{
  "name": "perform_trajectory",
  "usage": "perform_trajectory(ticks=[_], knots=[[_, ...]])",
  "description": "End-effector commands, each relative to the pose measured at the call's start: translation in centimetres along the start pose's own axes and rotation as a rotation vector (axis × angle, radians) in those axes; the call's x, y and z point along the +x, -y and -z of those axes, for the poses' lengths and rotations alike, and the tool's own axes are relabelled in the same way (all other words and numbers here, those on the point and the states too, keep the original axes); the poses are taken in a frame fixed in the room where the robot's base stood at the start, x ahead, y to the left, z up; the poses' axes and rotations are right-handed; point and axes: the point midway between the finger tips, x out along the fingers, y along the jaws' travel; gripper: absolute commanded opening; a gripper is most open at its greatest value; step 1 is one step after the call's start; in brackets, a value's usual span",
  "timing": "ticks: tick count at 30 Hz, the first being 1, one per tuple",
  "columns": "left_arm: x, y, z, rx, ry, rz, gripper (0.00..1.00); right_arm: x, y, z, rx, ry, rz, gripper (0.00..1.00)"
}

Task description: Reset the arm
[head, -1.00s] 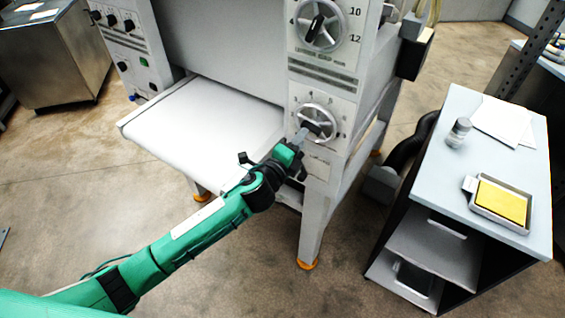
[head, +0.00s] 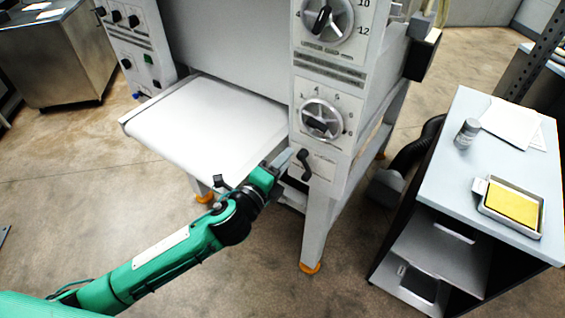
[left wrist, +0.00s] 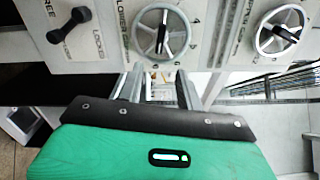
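My left arm comes in from the lower left in the head view. Its gripper (head: 283,158) is just below and left of the lower dial (head: 320,119), apart from it. In the left wrist view two light fingers (left wrist: 158,88) stand apart with nothing between them. That view also shows the dial (left wrist: 160,34), with its dark handle near upright, and a dark lever (left wrist: 68,25) by a FREE/LOCKED label. The lever (head: 304,165) is close to the right of the gripper in the head view. My right gripper is not in view.
The white sheeter belt (head: 205,120) lies left of and behind the gripper. An upper dial (head: 326,18) is above. A side table (head: 500,160) on the right holds a small jar (head: 466,133), papers and a tray (head: 513,229) with a yellow pad. Floor in front is clear.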

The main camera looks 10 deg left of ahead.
Motion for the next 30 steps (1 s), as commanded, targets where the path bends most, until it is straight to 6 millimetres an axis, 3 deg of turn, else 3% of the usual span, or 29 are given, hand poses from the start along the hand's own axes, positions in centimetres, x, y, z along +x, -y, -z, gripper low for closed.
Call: perform_trajectory(ticks=[14, 19, 23, 30], knots=[[0.0, 0.0, 0.0, -0.001, 0.0, 0.0, 0.36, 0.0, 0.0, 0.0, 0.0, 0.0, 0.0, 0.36], [-0.9, -0.8, -0.3, -0.113, 0.048, -0.047, 0.36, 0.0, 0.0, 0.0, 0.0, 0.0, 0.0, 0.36], [-3.4, -3.0, -1.2, -0.364, 0.166, -0.159, 0.36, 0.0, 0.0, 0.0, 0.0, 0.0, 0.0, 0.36], [-11.7, -9.5, -2.4, -0.914, 0.479, -0.437, 0.36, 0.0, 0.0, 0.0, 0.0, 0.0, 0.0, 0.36]])
